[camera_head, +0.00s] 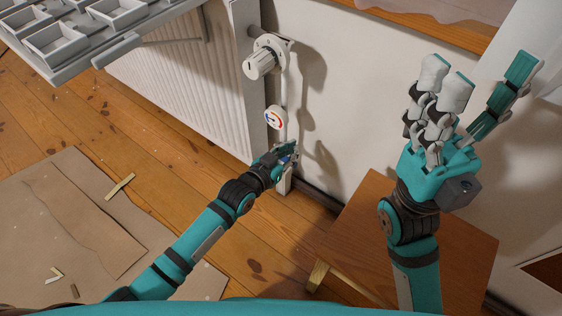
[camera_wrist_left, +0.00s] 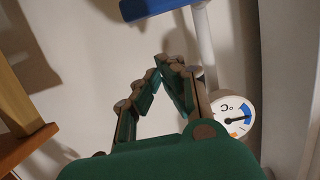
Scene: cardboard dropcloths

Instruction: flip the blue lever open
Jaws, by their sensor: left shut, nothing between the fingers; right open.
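The blue lever (camera_wrist_left: 155,8) lies along the top edge of the left wrist view, beside the white pipe (camera_wrist_left: 205,45). In the head view only a small blue part (camera_head: 287,158) shows behind my left gripper (camera_head: 288,150), low on the pipe. My left gripper (camera_wrist_left: 170,68) is shut and empty, its fingertips just short of the lever in the wrist view, with a gap between them. My right gripper (camera_head: 482,78) is open and empty, raised at the right in front of the wall. The lever's exact angle is hard to tell.
A round temperature gauge (camera_head: 274,117) and a white valve knob (camera_head: 262,60) sit higher on the pipe. A radiator (camera_head: 185,85) stands to the left, under a grey tray rack (camera_head: 75,40). A wooden stool (camera_head: 400,255) stands below my right arm. Cardboard (camera_head: 80,215) covers the floor.

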